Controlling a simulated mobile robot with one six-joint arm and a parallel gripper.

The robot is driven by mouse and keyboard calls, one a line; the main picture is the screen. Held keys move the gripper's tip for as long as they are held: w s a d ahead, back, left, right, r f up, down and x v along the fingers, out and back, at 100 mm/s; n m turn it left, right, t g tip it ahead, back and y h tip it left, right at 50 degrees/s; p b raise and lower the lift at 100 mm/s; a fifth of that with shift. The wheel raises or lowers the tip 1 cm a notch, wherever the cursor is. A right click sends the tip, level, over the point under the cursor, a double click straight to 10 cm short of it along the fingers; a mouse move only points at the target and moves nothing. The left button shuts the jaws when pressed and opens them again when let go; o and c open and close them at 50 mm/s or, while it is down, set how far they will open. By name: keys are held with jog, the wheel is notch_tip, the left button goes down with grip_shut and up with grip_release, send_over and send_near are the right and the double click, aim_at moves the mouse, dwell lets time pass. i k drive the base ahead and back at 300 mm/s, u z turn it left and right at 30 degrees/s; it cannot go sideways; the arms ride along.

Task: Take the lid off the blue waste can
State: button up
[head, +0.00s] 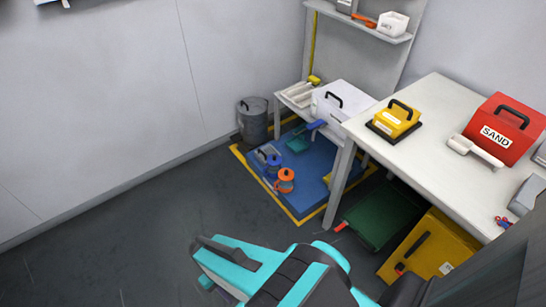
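A small blue can (273,166) stands on the blue floor mat (318,176) in the middle of the head view. It has a blue top that seems to be its lid; the details are too small to tell. An orange-topped can (286,181) stands just in front of it to the right. My gripper (207,262) is at the bottom of the view, nearer to the camera and well apart from the cans. It is seen from behind and above, and its fingertips are not clear. I see nothing held in it.
A grey bin (252,121) stands by the wall behind the mat. A white table (425,140) on the right holds a yellow box (396,121) and a red SAND box (503,132). A green box (382,216) and yellow case (430,250) sit beneath. The left floor is clear.

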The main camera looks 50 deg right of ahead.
aim_at(274, 159)
jog(key=z, duration=0.25)
jog(key=i, duration=1.45)
jog(key=u, duration=0.3)
